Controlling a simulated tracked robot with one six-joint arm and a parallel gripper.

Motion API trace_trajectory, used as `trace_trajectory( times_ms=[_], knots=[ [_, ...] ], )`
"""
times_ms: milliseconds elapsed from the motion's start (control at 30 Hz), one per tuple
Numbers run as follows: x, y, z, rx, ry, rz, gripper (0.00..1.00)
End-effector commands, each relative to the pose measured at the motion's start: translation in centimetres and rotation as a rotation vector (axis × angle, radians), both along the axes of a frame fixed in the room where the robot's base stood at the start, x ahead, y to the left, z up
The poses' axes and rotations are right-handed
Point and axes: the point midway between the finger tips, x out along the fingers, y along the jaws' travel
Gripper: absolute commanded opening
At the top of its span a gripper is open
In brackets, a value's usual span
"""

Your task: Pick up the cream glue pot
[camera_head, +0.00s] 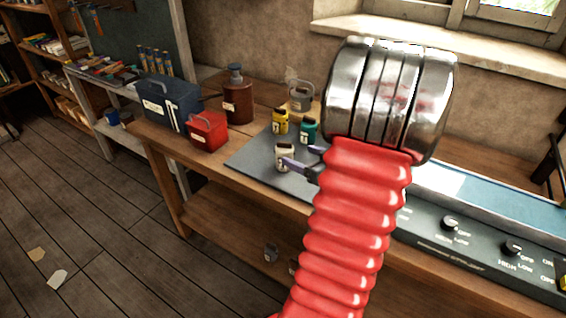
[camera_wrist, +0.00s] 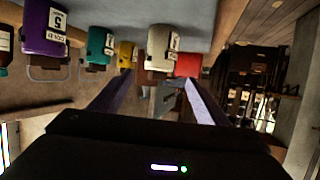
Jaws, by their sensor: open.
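The cream glue pot (camera_head: 285,155) stands upright on a grey mat near the front edge of the workbench, with a dark brown cap and a white label. My gripper (camera_head: 297,160) is open beside the pot, its purple fingers reaching toward it from the right. In the wrist view the cream pot (camera_wrist: 161,48) appears upside down, ahead of and roughly between the two fingers (camera_wrist: 155,92). Whether the fingers touch it I cannot tell. My red ribbed arm covers part of the bench.
A yellow pot (camera_head: 280,121) and a teal pot (camera_head: 308,130) stand close behind on the mat (camera_head: 252,158). A purple pot (camera_wrist: 43,28) shows in the wrist view. A red box (camera_head: 207,131), a dark blue toolbox (camera_head: 168,105) and a brown bottle (camera_head: 237,96) stand to the left.

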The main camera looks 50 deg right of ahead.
Motion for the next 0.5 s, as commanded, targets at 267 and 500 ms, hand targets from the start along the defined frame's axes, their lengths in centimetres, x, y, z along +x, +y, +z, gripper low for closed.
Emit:
trace_trajectory(
  times_ms=[267, 500],
  knots=[
    [0.3, 0.0, -0.1, -0.001, 0.002, 0.001, 0.69],
    [2.7, -0.7, -1.0, 0.000, 0.003, 0.004, 0.69]
  ],
)
